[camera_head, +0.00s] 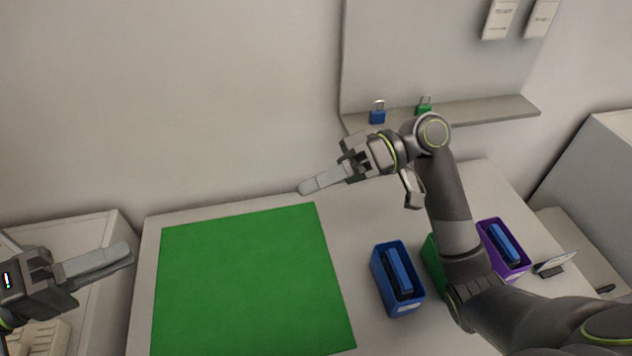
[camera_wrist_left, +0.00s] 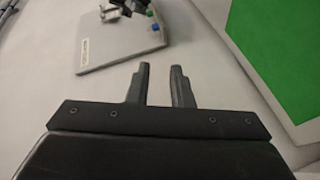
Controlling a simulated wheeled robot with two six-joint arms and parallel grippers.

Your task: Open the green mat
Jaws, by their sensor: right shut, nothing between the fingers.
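The green mat (camera_head: 248,280) lies flat and spread out on the left part of the table, with no fold visible. Part of it shows at the upper right of the left wrist view (camera_wrist_left: 285,55). My left gripper (camera_head: 130,254) is left of the mat, apart from it. In the left wrist view (camera_wrist_left: 160,68) its two fingers show a narrow gap with nothing between them. My right gripper (camera_head: 303,188) is raised near the mat's far right corner, shut and empty. It does not appear to touch the mat.
A blue bin (camera_head: 376,278), a partly hidden green bin (camera_head: 432,262) and a purple bin (camera_head: 522,268) stand right of the mat. A small stand (camera_head: 556,264) is at the right edge. Blue (camera_head: 377,116) and green (camera_head: 424,109) padlocks sit on the back shelf (camera_head: 490,109).

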